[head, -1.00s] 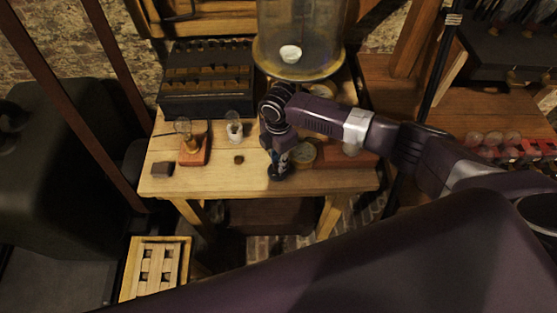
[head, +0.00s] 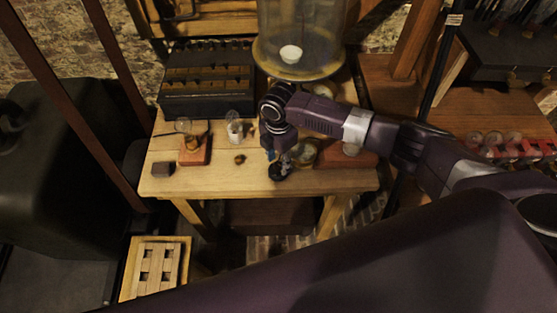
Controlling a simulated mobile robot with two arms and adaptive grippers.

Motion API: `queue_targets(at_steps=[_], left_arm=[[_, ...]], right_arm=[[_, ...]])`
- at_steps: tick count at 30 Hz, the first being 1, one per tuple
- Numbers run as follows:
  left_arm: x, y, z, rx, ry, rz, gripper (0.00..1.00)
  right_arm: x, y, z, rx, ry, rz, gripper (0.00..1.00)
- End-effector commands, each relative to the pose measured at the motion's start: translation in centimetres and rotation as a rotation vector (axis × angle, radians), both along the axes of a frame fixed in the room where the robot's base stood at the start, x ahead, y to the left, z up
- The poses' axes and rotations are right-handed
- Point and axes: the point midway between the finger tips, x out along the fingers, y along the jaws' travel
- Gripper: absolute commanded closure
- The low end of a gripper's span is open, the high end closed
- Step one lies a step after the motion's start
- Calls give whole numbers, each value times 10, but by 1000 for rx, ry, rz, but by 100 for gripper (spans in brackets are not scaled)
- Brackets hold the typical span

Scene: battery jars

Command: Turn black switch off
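A small dark round thing (head: 277,173), which looks like the black switch, sits on the wooden workbench (head: 215,182) near its front edge. My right gripper (head: 279,159) points down right above and behind it and hides part of it. The fingers are small and dark here, so I cannot tell whether they touch the switch or how far apart they are. The position of the switch's lever cannot be made out. My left gripper is not in view.
A brass dial (head: 306,153) stands just right of my gripper. Left of it are a small brass piece (head: 239,159), a glass bulb (head: 234,128) and a lamp on a red-brown base (head: 194,151). A large glass jar (head: 300,40) stands behind. The bench's front left is mostly clear.

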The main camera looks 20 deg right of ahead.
Motion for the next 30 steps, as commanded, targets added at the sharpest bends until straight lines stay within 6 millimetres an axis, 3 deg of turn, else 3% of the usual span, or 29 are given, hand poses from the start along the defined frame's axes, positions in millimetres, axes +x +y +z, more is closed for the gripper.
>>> queue_targets(at_steps=[10,24,30], left_arm=[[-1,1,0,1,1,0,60],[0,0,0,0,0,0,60],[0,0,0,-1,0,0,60]], right_arm=[[0,0,9,0,-1,0,62],[0,0,100,0,-2,1,62],[0,0,117,0,1,0,62]])
